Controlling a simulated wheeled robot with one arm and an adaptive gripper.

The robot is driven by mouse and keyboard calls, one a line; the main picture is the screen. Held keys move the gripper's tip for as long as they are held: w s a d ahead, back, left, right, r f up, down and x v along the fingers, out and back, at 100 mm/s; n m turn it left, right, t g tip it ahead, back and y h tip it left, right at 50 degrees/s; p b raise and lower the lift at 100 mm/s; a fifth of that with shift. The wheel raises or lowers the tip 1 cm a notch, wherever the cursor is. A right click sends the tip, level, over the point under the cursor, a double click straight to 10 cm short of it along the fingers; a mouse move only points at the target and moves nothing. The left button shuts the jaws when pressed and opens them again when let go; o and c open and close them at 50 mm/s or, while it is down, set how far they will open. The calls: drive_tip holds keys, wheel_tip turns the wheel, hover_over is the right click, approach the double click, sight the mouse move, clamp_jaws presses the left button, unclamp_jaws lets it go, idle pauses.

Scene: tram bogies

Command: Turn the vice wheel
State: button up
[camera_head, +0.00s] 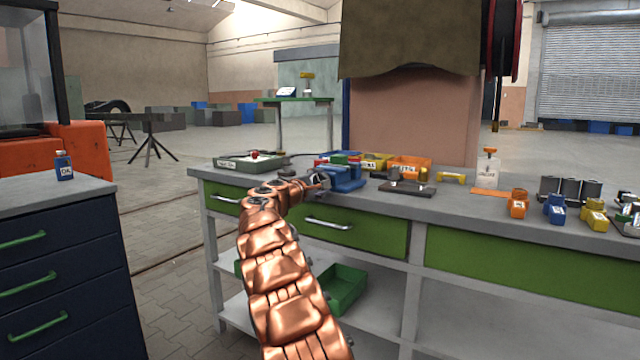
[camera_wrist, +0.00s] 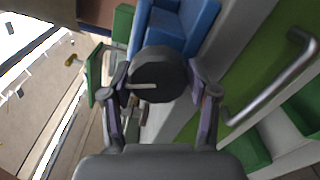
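The blue vice (camera_head: 345,178) stands at the front edge of the green-and-grey workbench; its blue body also shows at the top of the wrist view (camera_wrist: 180,27). The vice wheel (camera_wrist: 158,75) is a dark round disc with a pale bar-like mark, facing the wrist camera. My gripper (camera_wrist: 160,92) is right at the wheel, its two fingers spread apart with the wheel between them. Whether the fingers press on the rim cannot be made out. In the head view, my gripper (camera_head: 318,181) meets the vice's left side and hides the wheel.
The bench top (camera_head: 455,205) holds a grey tray (camera_head: 250,163), an orange bin (camera_head: 410,164), a dark plate (camera_head: 407,188) and a white bottle (camera_head: 488,170). A green drawer with a metal handle (camera_wrist: 285,80) lies close right of my gripper. A dark drawer cabinet (camera_head: 60,265) stands left.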

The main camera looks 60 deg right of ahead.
drive_tip(key=o, duration=0.3)
drive_tip(key=a, duration=1.2)
drive_tip(key=shift+s, duration=0.25)
idle(0.3)
